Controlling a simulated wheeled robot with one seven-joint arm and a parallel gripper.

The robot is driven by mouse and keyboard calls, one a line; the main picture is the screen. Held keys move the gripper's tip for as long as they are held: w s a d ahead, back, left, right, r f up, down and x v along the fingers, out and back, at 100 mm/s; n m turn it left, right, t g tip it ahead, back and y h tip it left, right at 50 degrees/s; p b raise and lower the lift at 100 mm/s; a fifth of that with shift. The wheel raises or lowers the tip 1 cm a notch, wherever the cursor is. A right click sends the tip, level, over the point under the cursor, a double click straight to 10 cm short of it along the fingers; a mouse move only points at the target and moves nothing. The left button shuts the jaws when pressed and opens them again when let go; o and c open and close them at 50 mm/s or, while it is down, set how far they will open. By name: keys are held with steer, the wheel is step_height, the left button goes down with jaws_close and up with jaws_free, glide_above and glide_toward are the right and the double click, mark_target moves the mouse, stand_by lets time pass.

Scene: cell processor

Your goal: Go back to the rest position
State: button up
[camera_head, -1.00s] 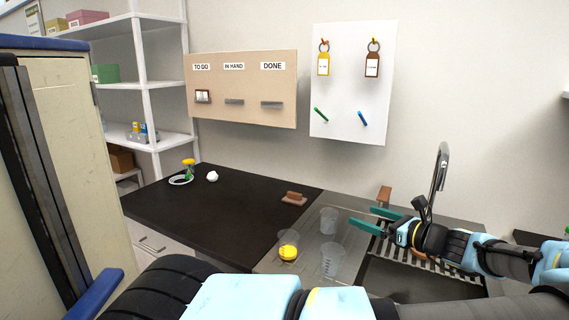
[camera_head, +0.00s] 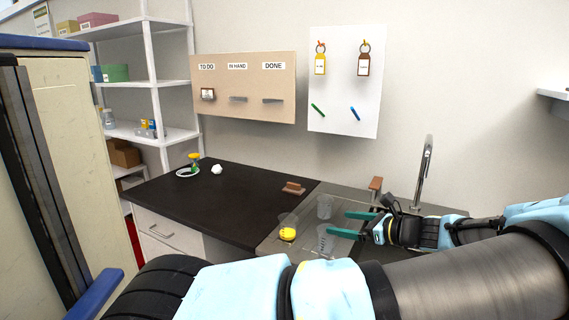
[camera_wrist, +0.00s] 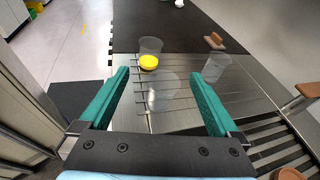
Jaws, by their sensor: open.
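My gripper (camera_head: 357,224) has two green fingers and is open and empty. It is over the steel sink counter (camera_head: 266,243) at the right, beside the clear cups in the head view. In the wrist view my gripper (camera_wrist: 160,105) shows its fingers spread wide, with a clear cup (camera_wrist: 162,92) seen between them and below. No object is between the finger pads as far as I can see. My arm reaches in from the right of the head view.
A faucet (camera_head: 425,172) rises behind my gripper. A cream cabinet (camera_head: 62,150) stands left.

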steer(key=a+f+n+g, duration=0.1)
steer(key=a+n+g, duration=0.1)
steer(key=a, duration=0.1)
steer(key=s+a+f+n+g, duration=0.1)
steer(key=a+n+g, duration=0.1)
steer(key=a, duration=0.2)
steer(key=a+f+n+g+h, duration=0.1)
steer(key=a+f+n+g, duration=0.1)
steer(key=a, duration=0.1)
steer(key=shift+s+a, duration=0.25)
steer(key=shift+a, duration=0.15)
steer(key=s+a+n+g+h, duration=0.3)
steer(key=s+a+n+g, duration=0.1)
steer(key=a+n, duration=0.15)
steer(key=s+a+r+n+t+h, duration=0.1)
steer(key=s+a+r+n+h, duration=0.2)
steer(key=r+n, duration=0.35)
steer(key=s+a+r+n+t+h, duration=0.1)
steer(key=s+a+r+n+h, duration=0.3)
steer(key=n, duration=0.3)
steer(key=s+b+x, duration=0.2)
steer(key=b+x, duration=0.8)
steer(key=shift+s+f+g, duration=0.2)
steer(key=shift+s+g, duration=0.2)
steer(key=shift+s, duration=0.1)
steer(key=shift+o, duration=0.2)
steer(key=shift+w, duration=0.1)
